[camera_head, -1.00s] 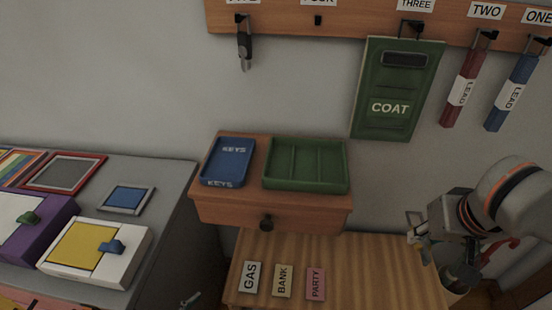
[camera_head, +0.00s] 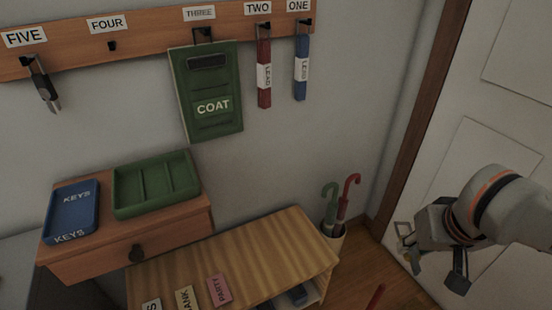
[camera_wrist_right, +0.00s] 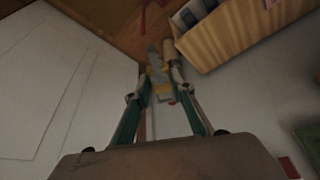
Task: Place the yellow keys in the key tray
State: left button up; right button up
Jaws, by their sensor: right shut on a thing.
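The blue key tray (camera_head: 72,212), marked KEYS, lies on the small wooden drawer unit at the left of the head view, and I see nothing in it. My right gripper (camera_head: 408,258) is at the right of the head view, in the air before the white door and far from the tray. In the right wrist view my right gripper (camera_wrist_right: 162,98) is shut on the yellow keys (camera_wrist_right: 160,86), which show as a small yellow and grey shape between the fingertips. Their exact form is blurred. My left gripper is not in view.
A green divided tray (camera_head: 155,185) sits beside the key tray. A wooden bench (camera_head: 240,260) carries cards. Umbrellas in a holder (camera_head: 333,235) stand right of the bench. Hooks on the wall rail (camera_head: 150,35) hold a green COAT panel (camera_head: 210,90) and leads. Floor before the door is largely clear.

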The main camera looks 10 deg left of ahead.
aim_at(75, 210)
jog(key=k+z, duration=0.1)
jog(key=z, duration=0.3)
jog(key=k+z, duration=0.15)
jog(key=z, duration=0.25)
jog(key=u, duration=0.45)
jog(key=k+u, duration=0.1)
jog(key=u, duration=0.8)
jog(key=j+u, duration=0.1)
jog(key=u, duration=0.75)
jog(key=k+j+u, duration=0.1)
jog(key=u, duration=0.35)
